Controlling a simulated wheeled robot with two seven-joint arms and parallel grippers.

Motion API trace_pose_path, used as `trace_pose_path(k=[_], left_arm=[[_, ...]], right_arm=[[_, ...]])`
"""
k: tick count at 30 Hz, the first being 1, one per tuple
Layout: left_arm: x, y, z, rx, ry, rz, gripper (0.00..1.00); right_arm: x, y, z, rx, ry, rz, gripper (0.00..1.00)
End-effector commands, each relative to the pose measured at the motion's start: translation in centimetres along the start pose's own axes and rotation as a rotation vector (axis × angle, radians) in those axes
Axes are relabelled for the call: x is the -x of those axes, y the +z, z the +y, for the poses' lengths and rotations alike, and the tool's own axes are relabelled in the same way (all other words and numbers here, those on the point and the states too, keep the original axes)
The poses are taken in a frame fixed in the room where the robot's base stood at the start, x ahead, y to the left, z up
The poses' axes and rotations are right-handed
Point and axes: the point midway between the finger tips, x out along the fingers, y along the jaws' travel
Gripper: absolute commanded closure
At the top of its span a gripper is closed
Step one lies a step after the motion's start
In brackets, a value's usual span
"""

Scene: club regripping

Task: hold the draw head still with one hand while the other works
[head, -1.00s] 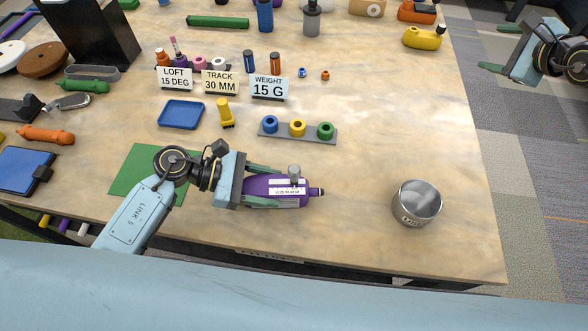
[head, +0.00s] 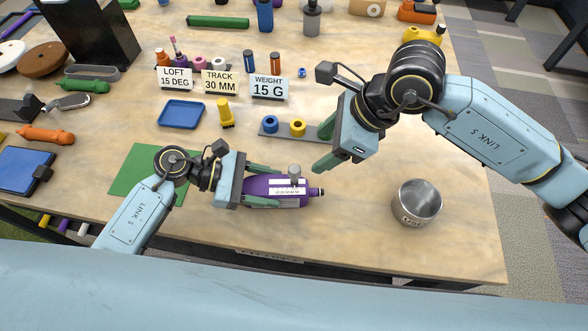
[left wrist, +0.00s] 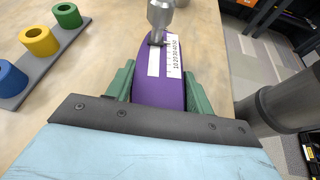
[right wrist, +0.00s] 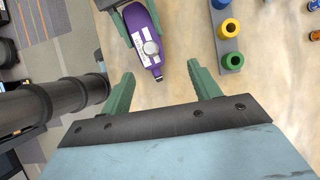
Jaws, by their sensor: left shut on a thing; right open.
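The purple draw head (head: 262,189) lies near the front of the table, with a white scale label and a silver knob on top. It also shows in the left wrist view (left wrist: 172,94) and the right wrist view (right wrist: 140,28). My left gripper (head: 262,187) is shut on it, one green finger along each side. My right gripper (head: 325,145) is open and empty, above the table to the right of and behind the draw head. In the right wrist view its fingers (right wrist: 158,85) stand apart with the draw head's tip just beyond them.
A grey strip with blue, yellow and green rings (left wrist: 38,40) lies behind; my right gripper hides its green end in the head view. A metal cup (head: 417,203) stands at the right.

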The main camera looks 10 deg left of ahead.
Motion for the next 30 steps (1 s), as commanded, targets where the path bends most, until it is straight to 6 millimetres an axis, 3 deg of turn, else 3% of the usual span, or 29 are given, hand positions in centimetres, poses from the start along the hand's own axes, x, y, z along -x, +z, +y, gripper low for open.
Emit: trace_pose_path(k=[3, 8, 21, 30], left_arm=[[0.0, -0.2, 0.0, 0.001, 0.0, 0.005, 0.77], [0.0, -0.2, 0.0, 0.001, 0.0, 0.005, 0.77], [0.0, -0.2, -0.1, 0.001, 0.0, 0.005, 0.77], [0.0, -0.2, -0.1, 0.001, 0.0, 0.005, 0.77]], right_arm=[[-0.4, 0.6, 1.1, -0.002, 0.029, 0.002, 0.38], [-1.4, 0.6, 1.3, -0.006, 0.035, 0.004, 0.38], [-7.7, 0.6, 1.4, -0.004, 0.033, 0.003, 0.38], [-10.0, 0.6, 1.5, -0.004, 0.031, 0.003, 0.38]])
